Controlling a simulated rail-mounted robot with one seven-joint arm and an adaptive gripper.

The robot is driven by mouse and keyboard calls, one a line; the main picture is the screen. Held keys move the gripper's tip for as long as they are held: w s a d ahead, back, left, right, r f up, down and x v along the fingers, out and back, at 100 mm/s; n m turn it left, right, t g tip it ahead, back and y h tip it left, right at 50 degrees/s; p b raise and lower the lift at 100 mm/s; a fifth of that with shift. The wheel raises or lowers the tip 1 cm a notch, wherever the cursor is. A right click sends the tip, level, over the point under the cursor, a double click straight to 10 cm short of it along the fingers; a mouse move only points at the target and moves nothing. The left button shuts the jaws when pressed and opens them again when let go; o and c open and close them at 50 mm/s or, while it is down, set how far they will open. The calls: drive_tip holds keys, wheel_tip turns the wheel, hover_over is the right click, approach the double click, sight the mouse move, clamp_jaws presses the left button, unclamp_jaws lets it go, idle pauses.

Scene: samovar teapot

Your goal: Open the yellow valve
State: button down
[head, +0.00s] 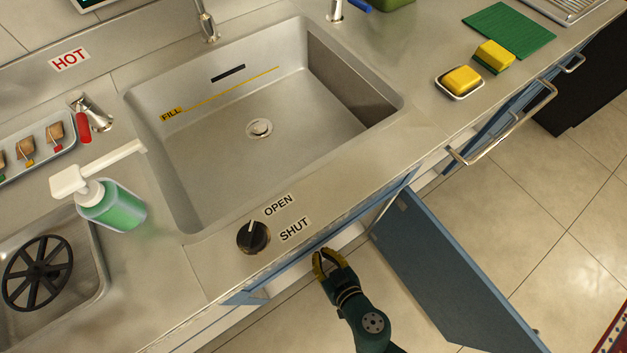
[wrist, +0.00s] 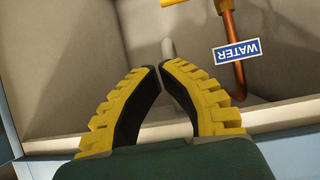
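My gripper (head: 323,256) is in front of the counter, at the open cabinet under the sink. Its yellow, black-padded fingers (wrist: 161,68) point into the cabinet in the wrist view. A sliver of yellow (wrist: 260,1) at the top edge beside the pipe may be part of the yellow valve. The rest is out of frame. The head view does not show the valve.
A blue cabinet door (head: 440,265) hangs open to the right of my gripper. The counter edge with a black OPEN/SHUT knob (head: 253,236) is above and left. A pale cabinet ledge (wrist: 270,117) crosses beneath the fingers. The floor to the right is clear.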

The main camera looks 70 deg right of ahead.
drive_tip(key=shift+w+a+f+n+t+y, duration=0.1)
drive_tip(key=shift+w+a+n+t+y, duration=0.1)
drive_tip(key=shift+w+a+n, duration=0.25)
drive_tip(key=shift+w+a+n+t+y, duration=0.2)
drive_tip(key=shift+w+a, duration=0.15)
drive_tip(key=shift+a, duration=0.3)
drive_tip(key=s+f+b+x, duration=0.1)
drive_tip(key=f+b+x, duration=0.1)
drive_tip(key=x, duration=1.1)
drive_tip(key=shift+s+a+f+b, duration=0.2)
drive_tip(key=shift+a+f+b, duration=0.15)
drive_tip(key=shift+b, duration=0.35)
drive_tip(key=shift+r, duration=0.1)
